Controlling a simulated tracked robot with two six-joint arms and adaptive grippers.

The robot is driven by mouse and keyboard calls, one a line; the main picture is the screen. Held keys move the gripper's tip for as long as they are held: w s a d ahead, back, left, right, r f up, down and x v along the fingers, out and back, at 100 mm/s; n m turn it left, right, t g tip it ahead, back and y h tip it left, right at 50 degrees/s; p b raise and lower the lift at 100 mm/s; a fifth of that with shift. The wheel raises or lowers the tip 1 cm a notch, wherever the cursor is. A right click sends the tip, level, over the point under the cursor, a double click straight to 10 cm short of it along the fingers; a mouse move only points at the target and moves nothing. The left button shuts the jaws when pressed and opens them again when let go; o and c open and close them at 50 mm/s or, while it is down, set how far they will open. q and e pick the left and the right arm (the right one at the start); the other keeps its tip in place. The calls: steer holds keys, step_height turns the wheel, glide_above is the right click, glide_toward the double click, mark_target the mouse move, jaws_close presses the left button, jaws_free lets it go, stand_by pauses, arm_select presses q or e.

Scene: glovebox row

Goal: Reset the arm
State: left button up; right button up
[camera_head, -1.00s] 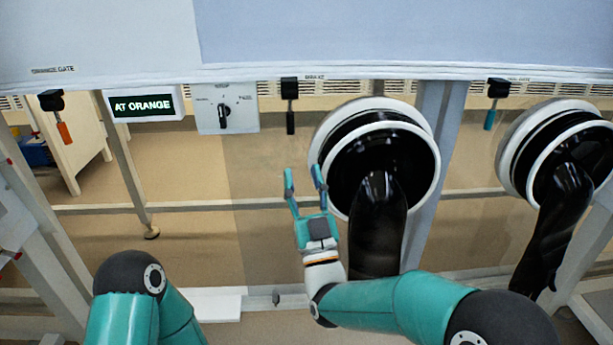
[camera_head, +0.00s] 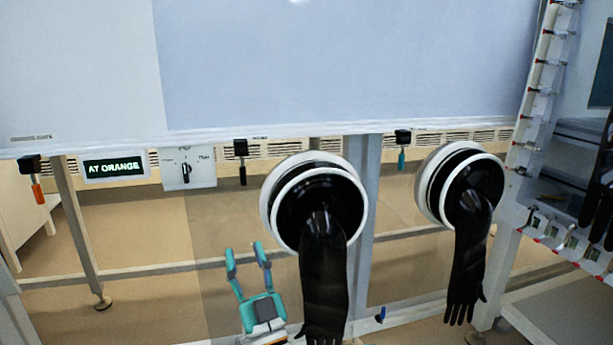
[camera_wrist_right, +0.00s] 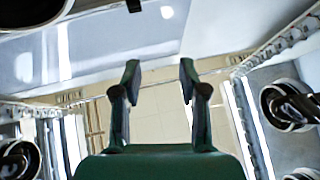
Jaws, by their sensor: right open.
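My right gripper (camera_head: 248,262) is at the bottom centre of the head view, with its two teal fingers apart and nothing between them. It is left of a hanging black glove (camera_head: 323,285) and apart from the levers above. In the right wrist view the same gripper (camera_wrist_right: 158,85) shows its two fingers spread, with only floor and frame behind them. The rest of my right arm is mostly below the head view. My left gripper is not in view.
A display (camera_head: 114,167) reads "AT ORANGE", beside a rotary switch panel (camera_head: 187,168). Levers with orange (camera_head: 38,192), black (camera_head: 242,172) and teal (camera_head: 401,160) handles hang below the glovebox. A second glove (camera_head: 468,260) hangs at right; a rack (camera_head: 545,80) stands beyond it.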

steer(key=w+d+f+m+g+h+p, duration=0.2)
steer(key=w+d+f+h, duration=0.15)
steer(key=d+f, duration=0.6)
steer(key=w+d+f+m+g+h+p, duration=0.15)
steer(key=d+f+h, duration=0.35)
steer(key=d+f, duration=0.5)
steer(key=s+d+f+m+g, duration=0.1)
steer(key=s+d+f+g, duration=0.1)
steer(key=s+f+g, duration=0.35)
steer(key=s+d+f+m+g+p, duration=0.1)
steer(key=s+d+f+g, duration=0.15)
steer(key=s+f, duration=0.55)
steer(key=s+d+f+m+g, duration=0.1)
steer(key=s+d+f+g, duration=0.1)
steer(key=s+f+g, duration=0.45)
steer(key=s+a+f+g+y, duration=0.1)
steer(key=s+f+g, duration=0.15)
steer(key=s, duration=0.55)
steer(key=s+a+f+g, duration=0.2)
steer(key=s+f, duration=0.1)
steer(key=s, duration=0.5)
arm_select(q)
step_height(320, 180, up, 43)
steer(key=p, duration=3.8)
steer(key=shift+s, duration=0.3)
arm_select(e)
step_height(320, 180, up, 38)
steer(key=shift+w+m, duration=0.35)
steer(key=shift+w, duration=0.1)
